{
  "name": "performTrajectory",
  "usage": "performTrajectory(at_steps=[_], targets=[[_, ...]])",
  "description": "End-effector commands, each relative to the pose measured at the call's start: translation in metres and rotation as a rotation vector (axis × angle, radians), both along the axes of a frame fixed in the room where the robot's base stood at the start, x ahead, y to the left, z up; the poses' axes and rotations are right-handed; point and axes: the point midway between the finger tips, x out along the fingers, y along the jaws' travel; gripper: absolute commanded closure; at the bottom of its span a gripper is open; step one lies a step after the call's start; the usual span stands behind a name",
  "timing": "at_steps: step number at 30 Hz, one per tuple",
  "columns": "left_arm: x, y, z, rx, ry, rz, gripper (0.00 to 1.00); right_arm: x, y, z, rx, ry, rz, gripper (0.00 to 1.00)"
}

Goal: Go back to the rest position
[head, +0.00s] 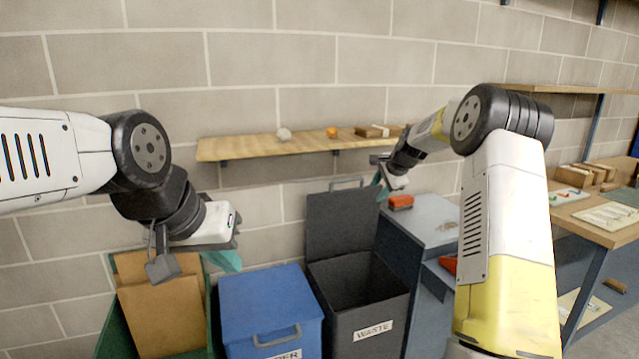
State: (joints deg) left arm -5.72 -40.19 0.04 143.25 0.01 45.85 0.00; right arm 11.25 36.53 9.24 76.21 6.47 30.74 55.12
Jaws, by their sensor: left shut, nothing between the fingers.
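My left gripper (224,261) hangs at the end of the left arm, with its teal fingertips pointing down. It is shut and empty, in front of the wall and above the gap between the green bin (118,325) and the blue bin (268,296).
Brown cardboard (160,300) stands in the green bin. A grey cabinet (425,215) with a red object (400,202) on it stands right of the waste bin. Small items lie on the wall shelf. A wooden workbench (590,225) is at the far right.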

Motion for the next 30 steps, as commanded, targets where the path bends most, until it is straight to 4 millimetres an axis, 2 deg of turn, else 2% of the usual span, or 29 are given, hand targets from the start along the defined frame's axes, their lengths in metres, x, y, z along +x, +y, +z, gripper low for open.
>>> performTrajectory(at_steps=[11, 17, 20, 23, 27, 30], targets=[[0.0, 0.0, 0.0, 0.0, 0.001, 0.001, 1.0, -0.043, 0.014, 0.039, -0.094, -0.016, 0.113, 0.62], [0.0, 0.0, 0.0, 0.0, 0.001, 0.001, 1.0, -0.089, 0.024, 0.071, -0.182, -0.03, 0.217, 0.62], [0.0, 0.0, 0.0, 0.0, 0.001, 0.001, 1.0, -0.123, 0.031, 0.09, -0.242, -0.04, 0.288, 0.62], [0.0, 0.0, 0.0, 0.0, 0.001, 0.0, 1.0, -0.171, 0.036, 0.11, -0.318, -0.053, 0.378, 0.62], [0.0, 0.0, 0.0, 0.0, 0.001, 0.0, 1.0, -0.25, 0.043, 0.128, -0.434, -0.072, 0.525, 0.62], [0.0, 0.0, 0.0, 0.0, 0.001, 0.001, 1.0, -0.306, 0.046, 0.131, -0.508, -0.086, 0.626, 0.62]])
